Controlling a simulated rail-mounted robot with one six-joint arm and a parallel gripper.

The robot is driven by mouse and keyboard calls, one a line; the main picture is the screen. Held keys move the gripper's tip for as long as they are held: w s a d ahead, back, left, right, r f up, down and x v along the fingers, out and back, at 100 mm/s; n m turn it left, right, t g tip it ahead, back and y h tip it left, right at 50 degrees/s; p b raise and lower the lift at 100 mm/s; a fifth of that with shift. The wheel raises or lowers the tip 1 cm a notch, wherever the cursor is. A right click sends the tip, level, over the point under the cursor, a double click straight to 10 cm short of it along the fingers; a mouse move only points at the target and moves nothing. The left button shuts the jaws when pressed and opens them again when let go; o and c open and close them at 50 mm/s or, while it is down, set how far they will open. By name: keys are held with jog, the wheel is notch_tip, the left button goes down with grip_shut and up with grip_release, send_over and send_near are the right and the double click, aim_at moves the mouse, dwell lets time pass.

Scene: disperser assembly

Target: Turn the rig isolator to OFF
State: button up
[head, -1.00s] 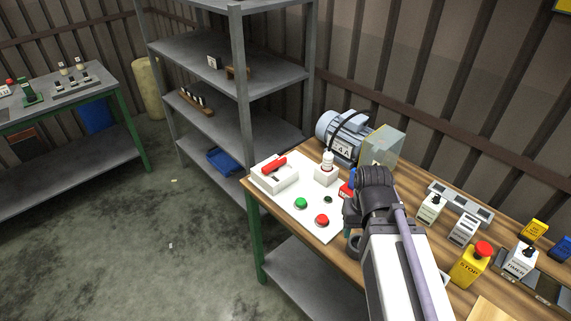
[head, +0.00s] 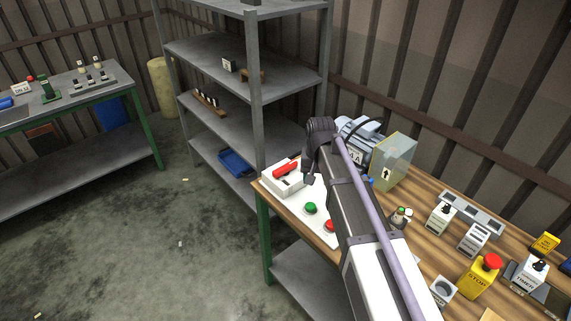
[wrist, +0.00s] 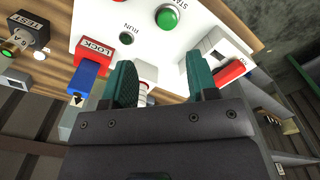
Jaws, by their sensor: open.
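The rig isolator is a white box (head: 276,181) with a red handle (head: 286,169) on the far left corner of the white panel. In the wrist view its white body (wrist: 219,42) and red handle (wrist: 230,72) show at the right, just outside the right finger. My gripper (wrist: 161,68) is open, with two teal fingers apart. A white ridged part (wrist: 146,80) shows between the fingers; I cannot tell whether they touch it. In the head view my gripper hangs over the panel, right of the isolator, its fingers mostly hidden.
A green START button (head: 310,208) and a red button (head: 329,225) sit near the panel's front. A red-and-blue LOCK box (wrist: 90,68) is left of the fingers in the wrist view. A motor (head: 352,132) and clear box (head: 393,160) stand behind.

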jog(key=w+a+m, duration=0.2)
jog(key=w+a, duration=0.5)
jog(key=w, duration=0.5)
jog(key=m, duration=0.7)
send_near(287, 165)
notch_tip(287, 165, down, 10)
jog(key=b, duration=1.1)
jog(key=shift+s+f, duration=0.1)
jog(key=shift+f, duration=0.05)
jog(key=shift+r, duration=0.2)
jog(key=c, duration=0.9)
